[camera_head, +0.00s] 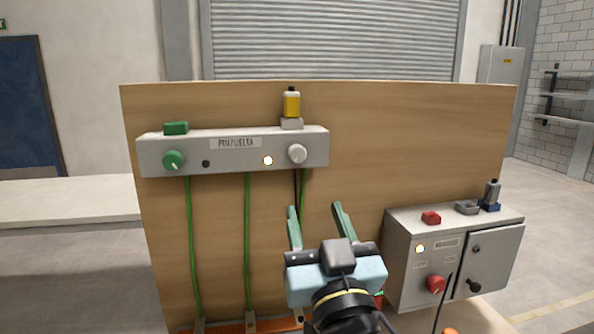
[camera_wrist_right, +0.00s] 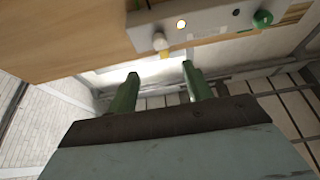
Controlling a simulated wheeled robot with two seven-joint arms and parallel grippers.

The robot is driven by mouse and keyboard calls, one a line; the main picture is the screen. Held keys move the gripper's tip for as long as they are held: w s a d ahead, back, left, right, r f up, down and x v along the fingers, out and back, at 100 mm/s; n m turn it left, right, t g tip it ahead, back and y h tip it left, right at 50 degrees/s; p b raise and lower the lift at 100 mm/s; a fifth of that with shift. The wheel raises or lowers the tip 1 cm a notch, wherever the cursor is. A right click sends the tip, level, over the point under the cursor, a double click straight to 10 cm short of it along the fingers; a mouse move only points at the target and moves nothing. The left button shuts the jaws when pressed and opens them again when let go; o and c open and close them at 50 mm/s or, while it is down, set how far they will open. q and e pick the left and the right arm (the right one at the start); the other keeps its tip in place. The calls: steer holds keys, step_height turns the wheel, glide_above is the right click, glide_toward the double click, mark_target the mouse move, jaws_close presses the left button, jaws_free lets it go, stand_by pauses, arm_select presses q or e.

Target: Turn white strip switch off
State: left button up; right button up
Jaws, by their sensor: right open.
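The grey-white strip (camera_head: 220,163) is fixed to the upper part of an upright wooden board. Its white round switch (camera_head: 297,154) is at the strip's right end. A lit lamp (camera_head: 267,160) is just left of that switch. In the right wrist view the white switch (camera_wrist_right: 160,41) shows beyond the fingertips, with the lit lamp (camera_wrist_right: 181,24) beside it. My right gripper (camera_head: 315,208) is open and empty, with its green fingers pointing up, below the white switch and apart from it. My left gripper is not in view.
A green knob (camera_head: 173,160) and a small black button are at the strip's left. A yellow bottle (camera_head: 291,104) stands on the strip above the white switch. Green cables (camera_head: 248,240) run down the wooden board (camera_head: 400,140). A grey box (camera_head: 405,265) with a red knob is at the lower right.

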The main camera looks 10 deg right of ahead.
mark_target(298, 158)
steer(key=p+x, duration=0.2)
steer(key=x, duration=1)
steer(key=shift+w+r+p, duration=0.1)
steer(key=shift+w+p, duration=0.25)
steer(key=shift+w, duration=0.05)
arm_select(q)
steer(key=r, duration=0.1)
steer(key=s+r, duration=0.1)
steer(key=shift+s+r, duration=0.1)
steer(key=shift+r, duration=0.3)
arm_select(e)
steer(key=c, duration=1)
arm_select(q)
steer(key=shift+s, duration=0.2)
arm_select(e)
steer(key=shift+o, duration=0.2)
